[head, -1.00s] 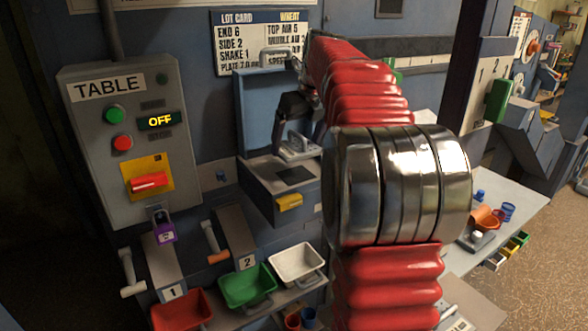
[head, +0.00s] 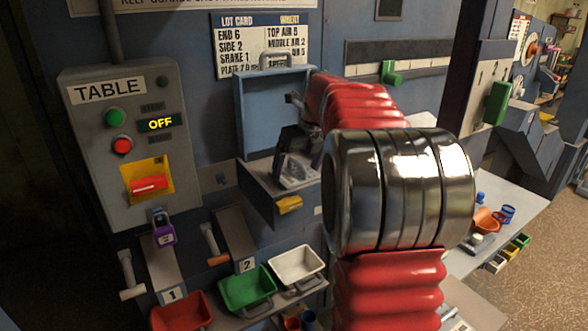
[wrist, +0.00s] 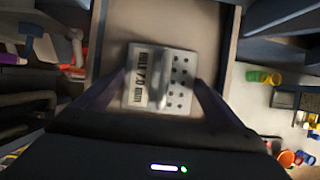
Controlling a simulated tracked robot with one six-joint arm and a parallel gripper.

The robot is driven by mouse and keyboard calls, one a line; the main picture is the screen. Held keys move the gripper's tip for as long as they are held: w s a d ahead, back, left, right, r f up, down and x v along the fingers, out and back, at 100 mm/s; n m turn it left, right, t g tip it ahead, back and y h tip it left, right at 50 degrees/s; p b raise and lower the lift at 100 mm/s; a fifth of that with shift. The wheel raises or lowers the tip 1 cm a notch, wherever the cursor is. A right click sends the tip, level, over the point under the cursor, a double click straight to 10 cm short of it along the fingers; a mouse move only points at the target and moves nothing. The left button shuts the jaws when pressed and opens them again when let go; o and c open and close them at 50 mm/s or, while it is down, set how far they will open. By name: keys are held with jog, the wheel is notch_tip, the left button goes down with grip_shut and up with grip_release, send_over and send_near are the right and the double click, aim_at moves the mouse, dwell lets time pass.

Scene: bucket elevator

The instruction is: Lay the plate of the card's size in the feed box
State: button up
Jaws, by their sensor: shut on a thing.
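The lot card (head: 262,45) on the wall has a bottom-left line that appears to read PLATE 7.0. The feed box (head: 268,200) stands below it with its blue lid (head: 272,110) raised. My gripper (head: 298,160) is at the box's opening, shut on a pale metal plate (head: 297,176). In the wrist view the plate (wrist: 180,66) has rows of dark holes, a raised grip across its middle, and a label that seems to read HOLE 7.0 mm. The fingers reach along both sides of it. It lies within the box walls (wrist: 230,60); whether it touches the floor cannot be told.
The TABLE control panel (head: 130,145) shows OFF, with a purple padlock (head: 163,232) below. Red (head: 182,312), green (head: 247,287) and white (head: 296,263) trays sit in front of the box. A bench (head: 500,210) with small cups is at right.

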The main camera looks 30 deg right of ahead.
dwell(0.3)
jog(key=o, duration=1.2)
jog(key=shift+f, duration=0.1)
jog(key=v, duration=1.2)
jog(key=shift+a, duration=0.1)
